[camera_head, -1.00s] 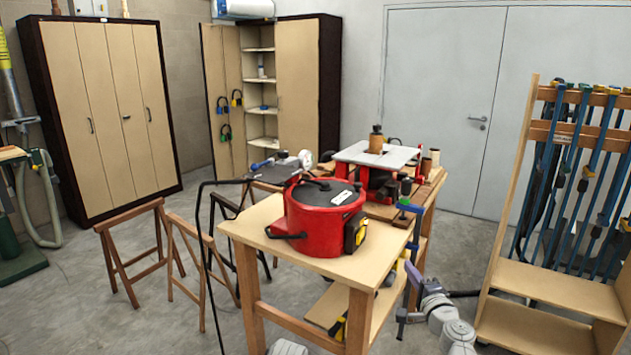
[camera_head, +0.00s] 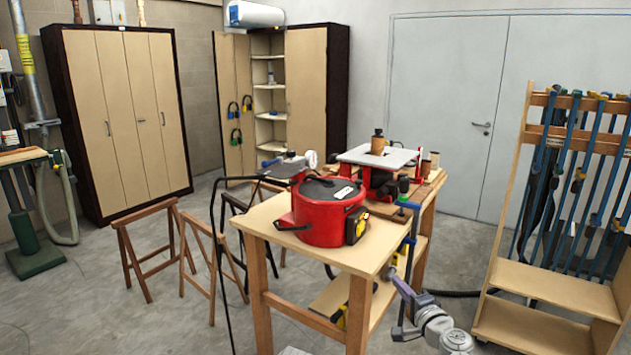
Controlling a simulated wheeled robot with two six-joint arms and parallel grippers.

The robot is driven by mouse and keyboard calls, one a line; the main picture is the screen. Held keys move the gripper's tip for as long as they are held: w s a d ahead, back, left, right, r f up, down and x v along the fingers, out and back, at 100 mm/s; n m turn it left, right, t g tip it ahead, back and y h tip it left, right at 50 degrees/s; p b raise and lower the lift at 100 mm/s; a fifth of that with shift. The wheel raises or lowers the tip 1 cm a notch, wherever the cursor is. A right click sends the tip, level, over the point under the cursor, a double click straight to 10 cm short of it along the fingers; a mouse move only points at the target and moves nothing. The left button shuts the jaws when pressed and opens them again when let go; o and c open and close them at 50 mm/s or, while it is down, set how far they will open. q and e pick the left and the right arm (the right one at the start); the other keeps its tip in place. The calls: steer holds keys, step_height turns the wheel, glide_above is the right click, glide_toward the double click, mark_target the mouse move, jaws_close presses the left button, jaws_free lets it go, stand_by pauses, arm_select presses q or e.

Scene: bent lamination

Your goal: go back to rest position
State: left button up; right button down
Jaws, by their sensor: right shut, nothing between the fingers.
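My right gripper (camera_head: 399,306) shows at the lower right of the head view, beside the right side of the wooden workbench (camera_head: 378,262). Its fingers are shut with nothing held. The grey right arm runs from it to the bottom edge. My left gripper is not in view; only a small pale part shows at the bottom edge, left of the bench leg. A red round pot with a dark lid (camera_head: 322,211) stands on the bench top, apart from my gripper.
A router table (camera_head: 372,158) stands behind the pot. Wooden trestles (camera_head: 150,250) stand left of the bench. A clamp rack (camera_head: 545,282) stands at the right. Cabinets (camera_head: 120,120) line the back wall.

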steer(key=s+a+f+n+g+y+p, duration=0.2)
steer(key=s+a+f+n+g, duration=0.35)
steer(key=a, duration=0.45)
steer(key=s+a+f+n+g+y+p, duration=0.1)
steer(key=s+a+f+n+g, duration=0.4)
steer(key=a, duration=0.4)
arm_select(q)
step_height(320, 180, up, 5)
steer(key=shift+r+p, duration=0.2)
steer(key=shift+p, duration=0.95)
arm_select(e)
steer(key=s+d+f+n+g+h, duration=0.2)
steer(key=s+n+g+h, duration=0.1)
steer(key=s, duration=0.4)
steer(key=s+d+f+n+g+h, duration=0.1)
steer(key=s+f+n+g+h, duration=0.1)
steer(key=s, duration=0.5)
steer(key=n+g+h, duration=0.1)
steer(key=n+h, duration=0.1)
steer(key=h, duration=0.1)
steer(key=shift+s+d+f+h, duration=0.25)
steer(key=shift+d+f+h, duration=0.05)
steer(key=shift+d+h, duration=0.1)
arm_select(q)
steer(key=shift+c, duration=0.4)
arm_select(e)
steer(key=shift+g, duration=0.25)
